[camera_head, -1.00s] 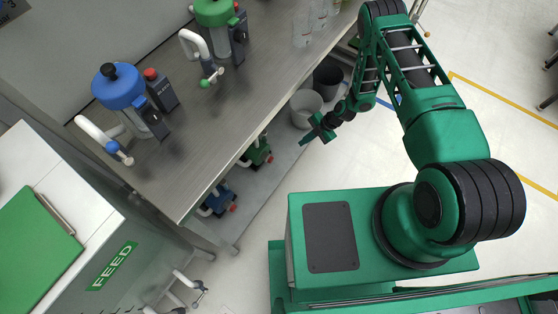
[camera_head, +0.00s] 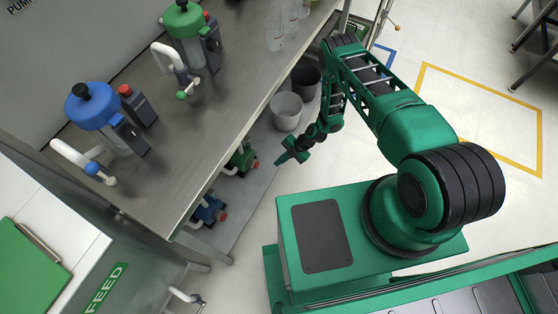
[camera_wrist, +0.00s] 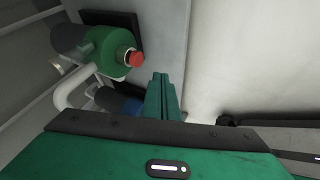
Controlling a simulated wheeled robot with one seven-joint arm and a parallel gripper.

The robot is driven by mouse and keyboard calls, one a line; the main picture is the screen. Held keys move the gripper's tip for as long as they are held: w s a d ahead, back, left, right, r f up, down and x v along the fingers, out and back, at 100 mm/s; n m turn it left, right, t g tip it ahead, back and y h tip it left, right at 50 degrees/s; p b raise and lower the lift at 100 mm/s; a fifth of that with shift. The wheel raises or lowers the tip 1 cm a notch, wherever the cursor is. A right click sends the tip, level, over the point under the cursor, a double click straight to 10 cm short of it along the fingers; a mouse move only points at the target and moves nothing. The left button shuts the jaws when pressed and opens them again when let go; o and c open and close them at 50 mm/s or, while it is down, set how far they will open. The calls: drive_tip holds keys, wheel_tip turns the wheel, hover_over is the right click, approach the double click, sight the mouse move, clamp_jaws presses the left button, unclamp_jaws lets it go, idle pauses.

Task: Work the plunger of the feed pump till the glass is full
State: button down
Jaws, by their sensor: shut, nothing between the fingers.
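A blue pump (camera_head: 92,106) with a black plunger knob (camera_head: 81,91) stands on the metal table. A green pump (camera_head: 186,30) with a black knob stands behind it, to the right. Each has a white bent spout. Clear glasses (camera_head: 275,38) stand farther back. I cannot tell which pump is the feed pump. My gripper (camera_head: 285,158) is shut and empty, low beside the table's edge, apart from the pumps.
A lower shelf holds another green pump (camera_head: 241,160), a blue pump (camera_head: 208,211) and two bins, one grey (camera_head: 286,112), one dark (camera_head: 306,80). A white cabinet marked FEED (camera_head: 104,290) stands at lower left. The floor at right is mostly clear.

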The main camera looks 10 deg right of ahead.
sight(257, 165)
drive_tip(key=w+a+f, duration=0.2)
drive_tip(key=a+f, duration=0.3)
drive_tip(key=a, duration=0.2)
drive_tip(key=shift+w+a+f, duration=0.25)
drive_tip(key=shift+f, duration=0.15)
